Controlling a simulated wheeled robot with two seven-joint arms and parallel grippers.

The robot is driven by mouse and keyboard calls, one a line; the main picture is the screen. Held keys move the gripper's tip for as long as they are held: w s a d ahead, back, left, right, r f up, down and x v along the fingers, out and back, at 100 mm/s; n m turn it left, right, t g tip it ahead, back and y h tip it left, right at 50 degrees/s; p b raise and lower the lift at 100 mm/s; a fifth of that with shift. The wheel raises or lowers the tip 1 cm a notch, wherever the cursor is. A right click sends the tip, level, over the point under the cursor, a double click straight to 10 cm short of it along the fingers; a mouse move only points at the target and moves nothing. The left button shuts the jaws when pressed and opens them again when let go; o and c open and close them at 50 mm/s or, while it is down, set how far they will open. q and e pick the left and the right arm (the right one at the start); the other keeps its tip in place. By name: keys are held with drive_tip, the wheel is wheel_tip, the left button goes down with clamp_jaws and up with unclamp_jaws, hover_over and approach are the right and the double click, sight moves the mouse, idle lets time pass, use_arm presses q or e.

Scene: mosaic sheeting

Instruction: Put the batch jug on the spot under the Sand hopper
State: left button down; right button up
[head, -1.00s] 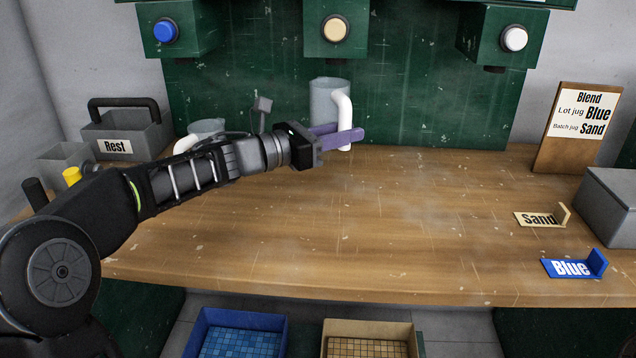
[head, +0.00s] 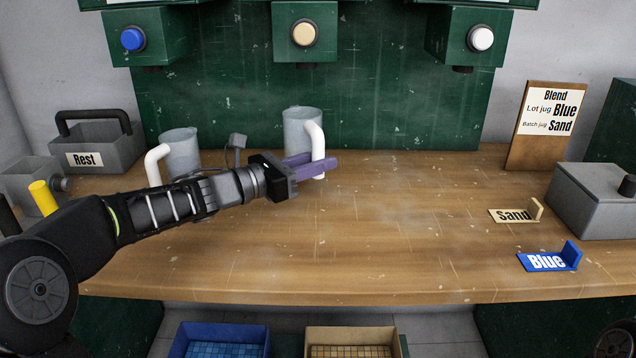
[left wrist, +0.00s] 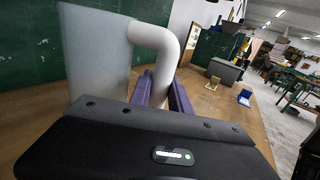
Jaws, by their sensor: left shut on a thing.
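A grey jug with a white handle (head: 300,130) is below the middle hopper (head: 304,35), which has a sand-coloured button. My left gripper (head: 318,166) has its purple fingers shut on this jug's white handle. The handle also shows between the fingers in the left wrist view (left wrist: 165,48). The jug looks upright and at or close to the counter; its base is partly behind the fingers, and I cannot tell contact. No label shows on it. A second grey jug with a white handle (head: 182,152) stands to the left, partly behind my arm. My right gripper is not in view.
A blue-button hopper (head: 132,40) is left, a white-button hopper (head: 480,38) right. A Rest caddy (head: 95,140) stands back left. The Blend sign (head: 545,115), Sand tag (head: 515,215), Blue tag (head: 548,260) and grey box (head: 595,200) are right. The middle of the counter (head: 400,230) is clear.

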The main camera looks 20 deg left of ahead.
sight(318, 181)
use_arm(q)
drive_tip(key=shift+f+b, duration=0.4)
drive_tip(key=shift+f, duration=1.9)
drive_tip(key=shift+f, duration=0.1)
drive_tip(key=shift+f+b, duration=0.1)
drive_tip(key=shift+b, duration=0.2)
drive_tip(key=c, duration=1.2)
unclamp_jaws()
drive_tip(key=shift+r+p, duration=0.2)
drive_tip(key=shift+p, duration=0.1)
drive_tip(key=v, duration=1.2)
